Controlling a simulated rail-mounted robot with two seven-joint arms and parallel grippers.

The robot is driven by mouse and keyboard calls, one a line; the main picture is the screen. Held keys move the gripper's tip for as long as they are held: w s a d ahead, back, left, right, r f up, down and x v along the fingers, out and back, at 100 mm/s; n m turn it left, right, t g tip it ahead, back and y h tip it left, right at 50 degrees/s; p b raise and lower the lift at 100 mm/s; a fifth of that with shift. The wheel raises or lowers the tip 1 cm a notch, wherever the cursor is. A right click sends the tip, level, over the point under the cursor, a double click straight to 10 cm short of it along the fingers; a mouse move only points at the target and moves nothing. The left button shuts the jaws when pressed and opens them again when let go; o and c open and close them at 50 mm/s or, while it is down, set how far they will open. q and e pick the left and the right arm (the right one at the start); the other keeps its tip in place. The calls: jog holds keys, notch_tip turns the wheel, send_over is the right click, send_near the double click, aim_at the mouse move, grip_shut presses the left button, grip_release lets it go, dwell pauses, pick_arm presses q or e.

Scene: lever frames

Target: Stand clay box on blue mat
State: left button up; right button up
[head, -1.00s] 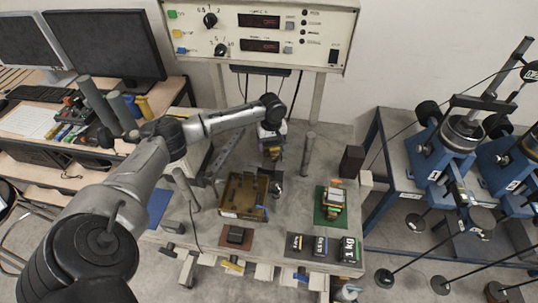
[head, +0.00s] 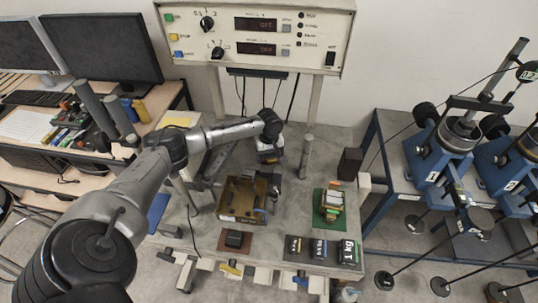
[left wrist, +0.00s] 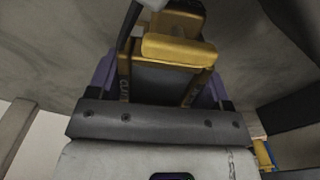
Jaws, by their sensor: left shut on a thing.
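My left gripper (head: 269,150) is above the grey bench, behind a brown tray. It is shut on a small ochre box, the clay box (head: 270,158), which is mostly covered by the wrist. In the left wrist view the box shows between purple finger pads, with a lettered brown edge (left wrist: 124,86) that is only partly readable. A dark grey face and a yellow block also show there. Whether the box touches anything below cannot be told. The blue mat (head: 157,210) lies at the bench's left end, partly hidden by my left arm. My right gripper is not in view.
The brown tray (head: 238,212) stands mid-bench. A metal post (head: 305,157) and a dark block (head: 349,164) stand to the right. A green mat (head: 320,213) bears stacked pieces. A red-brown mat (head: 225,250) bears a dark block.

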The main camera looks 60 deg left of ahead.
pick_arm(q)
jog(key=shift+f, duration=0.15)
jog(key=shift+a+f, duration=0.1)
jog(key=shift+f, duration=0.4)
jog(key=shift+c, duration=1.1)
jog(key=o, duration=1.3)
jog(key=shift+o, duration=0.2)
jog(key=shift+r, duration=0.1)
jog(key=shift+r, duration=0.35)
jog(key=shift+o, duration=0.2)
notch_tip(320, 180, up, 13)
jog(key=shift+f+p, duration=0.2)
jog(key=shift+p, duration=0.1)
